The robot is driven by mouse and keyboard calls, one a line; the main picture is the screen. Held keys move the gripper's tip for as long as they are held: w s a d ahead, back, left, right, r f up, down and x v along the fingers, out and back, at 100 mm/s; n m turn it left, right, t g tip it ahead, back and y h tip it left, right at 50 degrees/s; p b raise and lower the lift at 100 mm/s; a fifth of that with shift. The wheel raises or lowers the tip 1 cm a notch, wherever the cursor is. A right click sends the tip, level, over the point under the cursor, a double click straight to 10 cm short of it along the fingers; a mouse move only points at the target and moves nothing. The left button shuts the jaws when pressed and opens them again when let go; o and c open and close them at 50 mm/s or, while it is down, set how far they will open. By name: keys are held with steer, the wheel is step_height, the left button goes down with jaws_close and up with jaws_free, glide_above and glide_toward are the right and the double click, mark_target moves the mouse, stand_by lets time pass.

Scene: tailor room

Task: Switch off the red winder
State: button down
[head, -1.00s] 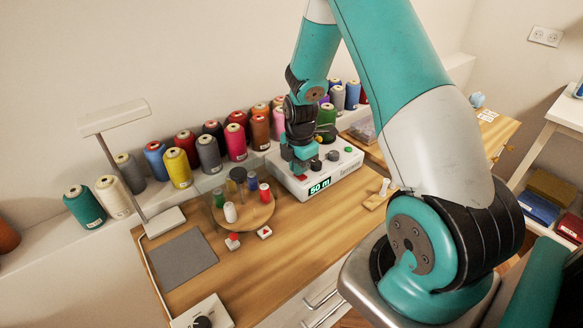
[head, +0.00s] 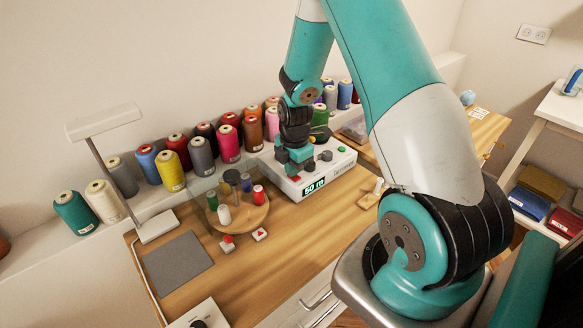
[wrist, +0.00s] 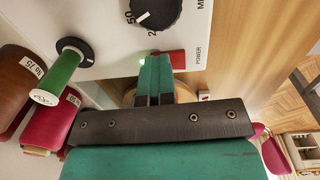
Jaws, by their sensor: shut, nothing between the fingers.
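The white winder (head: 338,166) stands on the wooden table with a lit green "50 m" display (head: 314,187). In the wrist view its panel (wrist: 205,25) carries a black dial (wrist: 155,12) and a red rocker switch (wrist: 170,60) marked POWER. A small green light (wrist: 143,61) glows beside the switch. My gripper (wrist: 156,60) is shut and empty. Its fingertips are over the switch area and cover part of the switch; I cannot tell whether they touch it. In the head view my gripper (head: 297,166) is at the winder's left front.
A round wooden stand (head: 240,218) with several small spools is left of the winder. Two small blocks, one a red-marked block (head: 260,234), lie in front of it. Large thread cones (head: 171,171) line the back ledge. A grey mat (head: 178,264) and a lamp (head: 104,120) are at left.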

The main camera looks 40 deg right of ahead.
steer(key=shift+s+p, duration=0.45)
steer(key=shift+s, duration=0.2)
steer(key=r+p, duration=0.1)
steer(key=r, duration=0.1)
steer(key=w+r+p, duration=0.1)
steer(key=r, duration=0.2)
steer(key=shift+w+d+p, duration=0.1)
steer(key=shift+p, duration=0.3)
step_height(320, 180, up, 9)
steer(key=b, duration=0.1)
steer(key=shift+b, duration=0.3)
